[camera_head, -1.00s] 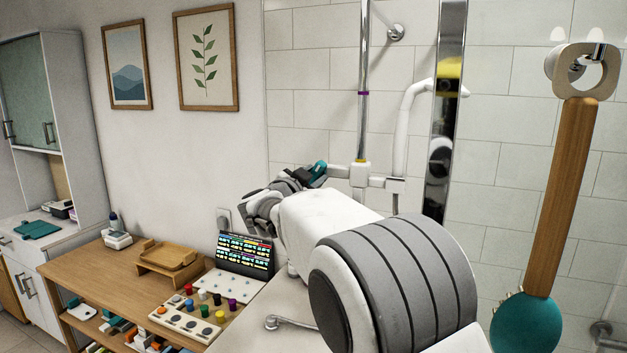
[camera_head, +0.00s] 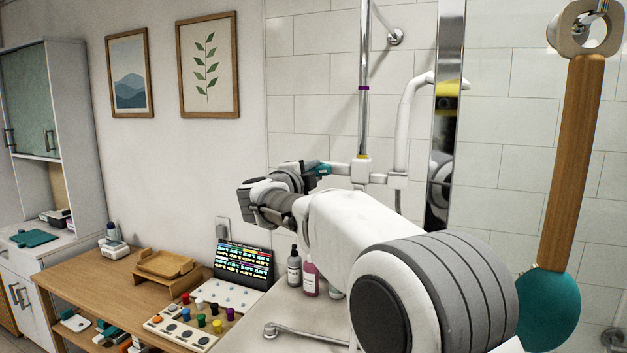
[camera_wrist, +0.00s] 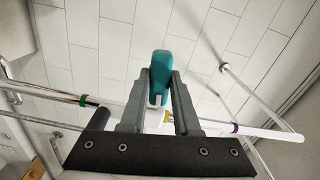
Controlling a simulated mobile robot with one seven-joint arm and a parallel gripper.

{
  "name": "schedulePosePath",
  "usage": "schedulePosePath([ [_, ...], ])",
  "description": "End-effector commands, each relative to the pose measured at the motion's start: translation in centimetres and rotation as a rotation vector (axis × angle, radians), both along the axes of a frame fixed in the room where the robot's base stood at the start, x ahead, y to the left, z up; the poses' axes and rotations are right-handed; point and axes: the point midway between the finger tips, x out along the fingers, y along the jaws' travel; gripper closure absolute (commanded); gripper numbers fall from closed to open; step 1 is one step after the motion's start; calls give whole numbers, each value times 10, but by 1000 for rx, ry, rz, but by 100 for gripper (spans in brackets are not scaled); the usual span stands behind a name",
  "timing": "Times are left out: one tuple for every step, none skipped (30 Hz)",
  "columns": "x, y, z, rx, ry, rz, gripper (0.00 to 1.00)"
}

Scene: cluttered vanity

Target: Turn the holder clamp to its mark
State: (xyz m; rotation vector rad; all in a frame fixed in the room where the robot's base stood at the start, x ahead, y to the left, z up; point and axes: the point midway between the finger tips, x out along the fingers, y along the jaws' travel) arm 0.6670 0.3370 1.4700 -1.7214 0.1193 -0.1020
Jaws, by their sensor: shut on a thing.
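The holder clamp (camera_head: 361,172) sits on the chrome vertical rail (camera_head: 363,60), with a white arm reaching left to a teal lever (camera_head: 322,169). A yellow mark shows just above the clamp in the head view; it also shows in the wrist view (camera_wrist: 167,115). My gripper (camera_wrist: 160,78) is shut on the teal lever (camera_wrist: 158,62), one finger on each side. In the head view my gripper (camera_head: 312,168) is left of the rail, partly hidden by my wrist. Whether the clamp lines up with a mark cannot be told.
A purple ring (camera_head: 364,88) is higher on the rail; a green ring (camera_wrist: 83,99) shows in the wrist view. A wooden-handled brush (camera_head: 572,160) hangs at far right. Bottles (camera_head: 309,279) stand below my arm.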

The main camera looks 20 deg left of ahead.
Motion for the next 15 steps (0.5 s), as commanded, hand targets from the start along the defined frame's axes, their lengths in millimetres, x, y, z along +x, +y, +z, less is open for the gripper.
schedulePosePath([
  [1, -1, -2, 28, -5, -2, 100],
  [1, -1, -1, 45, -7, -2, 100],
  [1, -1, -1, 64, -9, -2, 100],
  [1, -1, -1, 78, -11, -3, 100],
  [1, -1, -1, 92, -14, -3, 100],
  [1, -1, 0, 106, -16, -3, 100],
  [1, -1, 0, 116, -18, -3, 100],
  [1, -2, 0, 126, -19, -3, 100],
  [1, -2, 0, 136, -20, -3, 100],
  [1, -2, 0, 142, -21, -3, 100],
  [1, -1, 0, 147, -22, -3, 100],
  [1, -1, 0, 154, -23, -3, 100],
  [1, -1, 0, 158, -23, -3, 100],
  [0, -1, 0, 162, -24, -3, 100],
  [0, -1, 1, 165, -24, -3, 100],
])
